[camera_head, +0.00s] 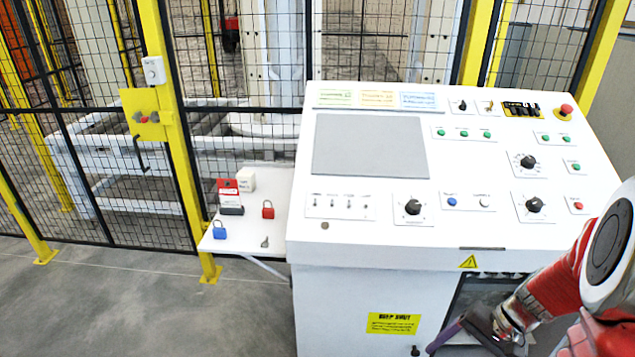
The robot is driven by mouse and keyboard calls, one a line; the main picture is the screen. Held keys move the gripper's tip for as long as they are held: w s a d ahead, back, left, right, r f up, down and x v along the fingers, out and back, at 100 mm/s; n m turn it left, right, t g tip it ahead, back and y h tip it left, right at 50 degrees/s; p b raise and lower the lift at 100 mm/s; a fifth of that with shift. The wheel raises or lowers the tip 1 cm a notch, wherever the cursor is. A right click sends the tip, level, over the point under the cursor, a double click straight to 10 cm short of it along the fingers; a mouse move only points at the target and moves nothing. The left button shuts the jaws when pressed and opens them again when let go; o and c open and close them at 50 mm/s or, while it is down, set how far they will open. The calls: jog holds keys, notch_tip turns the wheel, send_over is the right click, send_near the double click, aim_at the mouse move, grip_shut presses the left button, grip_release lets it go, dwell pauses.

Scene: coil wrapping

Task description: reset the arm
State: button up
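My arm comes in from the lower right corner, with a white and grey round joint and a red sleeve. My gripper (478,334) is low at the bottom right, in front of the lower front of the white control console (262,340). A dark finger points down and left, partly cut off by the bottom edge. I cannot tell whether the fingers are apart, and I see nothing clearly held.
The console top (470,225) carries knobs, buttons and a red emergency stop (566,110). A side shelf (245,240) holds a red padlock (268,210), a blue padlock (219,230), a key (265,242) and small boxes. A yellow-posted mesh fence (100,190) stands behind. Floor at left is clear.

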jog(key=s+a+r+n+t+h, duration=0.2)
jog(key=a+r, duration=0.5)
jog(key=r, duration=0.4)
jog(key=s+a+r+n+t+h, duration=0.3)
jog(key=s+a+r+n, duration=0.2)
jog(key=a+r, duration=0.3)
notch_tip(320, 180, up, 4)
jog(key=shift+f+n, duration=0.25)
jog(key=shift+n, duration=0.25)
